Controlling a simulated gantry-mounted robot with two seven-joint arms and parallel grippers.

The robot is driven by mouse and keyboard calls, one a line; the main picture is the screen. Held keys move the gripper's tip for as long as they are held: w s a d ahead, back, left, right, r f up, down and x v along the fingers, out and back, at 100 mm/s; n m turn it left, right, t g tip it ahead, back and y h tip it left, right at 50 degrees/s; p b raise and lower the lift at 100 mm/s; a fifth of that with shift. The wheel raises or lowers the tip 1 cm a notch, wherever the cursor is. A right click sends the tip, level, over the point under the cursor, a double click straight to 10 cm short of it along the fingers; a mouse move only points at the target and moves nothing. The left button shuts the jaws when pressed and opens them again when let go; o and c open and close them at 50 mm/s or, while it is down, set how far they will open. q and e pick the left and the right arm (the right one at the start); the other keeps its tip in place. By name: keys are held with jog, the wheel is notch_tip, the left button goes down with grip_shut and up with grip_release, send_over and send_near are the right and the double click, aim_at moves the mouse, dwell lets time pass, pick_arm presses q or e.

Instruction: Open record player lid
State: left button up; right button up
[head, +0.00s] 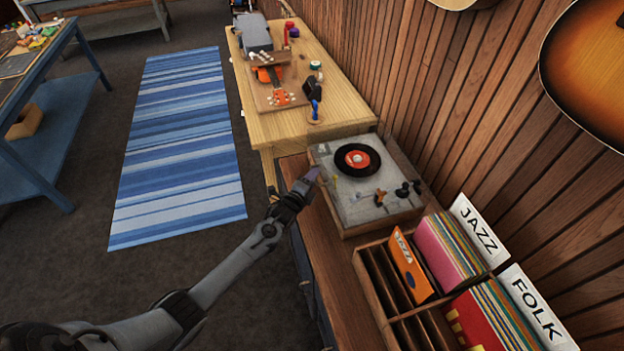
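The record player (345,208) sits on the wooden cabinet (325,240) by the slatted wall. A black record with an orange label (357,160) lies on its deck. I see the deck plainly; no raised lid shows, and I cannot tell whether a clear lid covers it. My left gripper (316,177) is at the player's left edge, close to its rim. I cannot tell whether it touches, and its fingers are too small to read. My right gripper is not in view.
A record crate (372,292) with JAZZ and FOLK dividers stands in front of the player. Guitars hang on the right wall. A striped rug (185,140) lies on open floor at left.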

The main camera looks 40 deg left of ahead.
pick_arm(q)
grip_shut()
jog(key=shift+r, duration=0.15)
dwell(0.4)
